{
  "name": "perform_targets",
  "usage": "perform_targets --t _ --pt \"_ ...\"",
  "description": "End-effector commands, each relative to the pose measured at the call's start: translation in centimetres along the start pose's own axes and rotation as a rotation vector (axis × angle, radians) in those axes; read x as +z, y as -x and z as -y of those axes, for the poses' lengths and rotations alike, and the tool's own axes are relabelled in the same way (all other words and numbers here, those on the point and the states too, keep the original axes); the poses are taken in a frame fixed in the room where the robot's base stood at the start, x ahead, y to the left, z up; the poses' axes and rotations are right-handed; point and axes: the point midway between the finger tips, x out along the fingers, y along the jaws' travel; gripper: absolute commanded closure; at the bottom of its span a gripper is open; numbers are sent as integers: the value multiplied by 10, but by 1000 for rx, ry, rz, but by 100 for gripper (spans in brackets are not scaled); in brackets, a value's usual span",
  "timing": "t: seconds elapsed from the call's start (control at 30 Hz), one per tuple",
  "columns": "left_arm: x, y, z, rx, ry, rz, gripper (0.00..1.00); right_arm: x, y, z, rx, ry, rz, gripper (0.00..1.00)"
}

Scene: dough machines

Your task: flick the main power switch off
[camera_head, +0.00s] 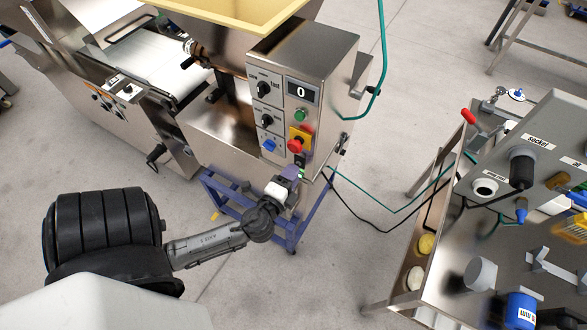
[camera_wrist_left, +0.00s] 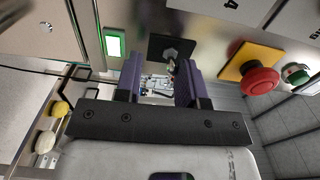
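The steel control box (camera_head: 325,70) carries a black plate with a metal toggle lever (camera_wrist_left: 171,52) low on its front. A green-lit rocker (camera_wrist_left: 114,43) sits beside it. Neither shows a readable label, so I cannot tell for sure which is the main power switch. My left gripper (camera_head: 290,175) is at the lower edge of the box front, just below the red emergency stop (camera_head: 295,146). In the left wrist view its purple fingers (camera_wrist_left: 160,82) are apart, with the toggle lever between their tips; contact cannot be told. My right gripper is not in view.
The red button on its yellow base also shows close to the right finger in the left wrist view (camera_wrist_left: 258,80). Knobs (camera_head: 264,89), a green button (camera_head: 301,115) and a display reading 0 (camera_head: 301,92) are above. A socket bench (camera_head: 450,180) stands right, with cables trailing between.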

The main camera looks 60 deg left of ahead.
Motion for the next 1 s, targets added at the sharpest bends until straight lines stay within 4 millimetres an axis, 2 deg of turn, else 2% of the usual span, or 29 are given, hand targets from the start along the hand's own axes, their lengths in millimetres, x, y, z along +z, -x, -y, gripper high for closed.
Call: perform_targets --t 0.07,0.67,1.0 --pt "0 0 -4 0 0 0 64 1 -4 -1 2 2 0 57" --pt "0 7 2 0 0 -1 64 0 0 -1 3 3 0 57" --pt "0 26 0 1 0 -1 64 1 -6 1 -3 -3 -2 57"
